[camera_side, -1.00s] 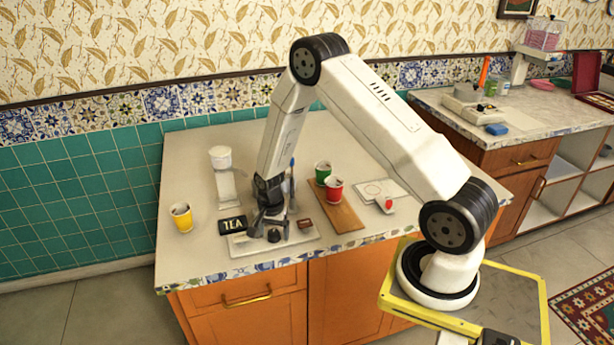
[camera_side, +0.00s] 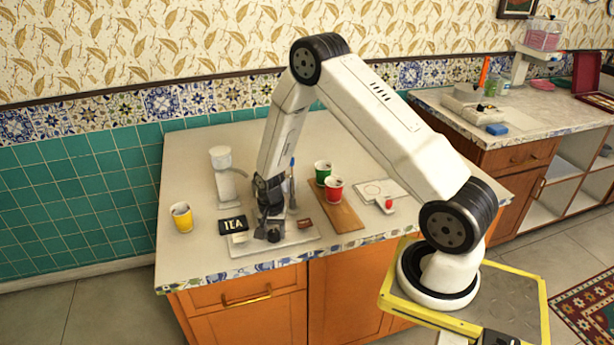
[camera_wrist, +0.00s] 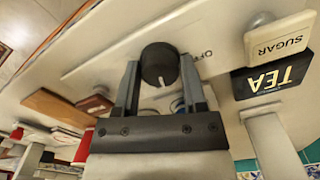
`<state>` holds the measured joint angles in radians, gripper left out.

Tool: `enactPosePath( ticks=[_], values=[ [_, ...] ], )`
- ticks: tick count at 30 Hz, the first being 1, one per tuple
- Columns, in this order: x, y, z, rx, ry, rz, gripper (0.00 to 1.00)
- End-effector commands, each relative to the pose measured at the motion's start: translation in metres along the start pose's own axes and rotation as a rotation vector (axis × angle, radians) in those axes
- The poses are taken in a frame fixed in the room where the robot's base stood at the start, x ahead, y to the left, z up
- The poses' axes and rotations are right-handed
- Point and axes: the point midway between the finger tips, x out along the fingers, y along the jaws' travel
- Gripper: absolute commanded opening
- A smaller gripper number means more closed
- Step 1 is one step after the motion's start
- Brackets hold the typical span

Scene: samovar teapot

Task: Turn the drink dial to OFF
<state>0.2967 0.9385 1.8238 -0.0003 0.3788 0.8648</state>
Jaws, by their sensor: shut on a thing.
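The drink dial (camera_wrist: 160,64) is a round black knob with a small white mark, on a pale panel in the wrist view. The printed word OFF lies beside it. My gripper (camera_wrist: 160,84) is shut on the dial, with one finger against each side. In the side view my gripper (camera_side: 271,225) points down at the panel (camera_side: 300,240) near the counter's front edge, and the dark dial (camera_side: 272,236) shows just below the fingers. The white mark points toward the gripper's palm, not toward the OFF print.
A black TEA sign (camera_side: 233,225) and a SUGAR sign (camera_wrist: 278,40) stand close by. A yellow cup (camera_side: 181,217) is at the left.

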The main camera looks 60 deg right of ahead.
Motion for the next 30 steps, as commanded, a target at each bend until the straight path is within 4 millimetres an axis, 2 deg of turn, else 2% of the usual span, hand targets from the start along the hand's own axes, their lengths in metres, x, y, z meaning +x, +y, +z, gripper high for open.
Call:
enactPosePath(
  ticks=[30],
  values=[
    [-0.0004,-0.0001,0.0007,-0.941,-0.002,0.000,0.00]
  ],
)
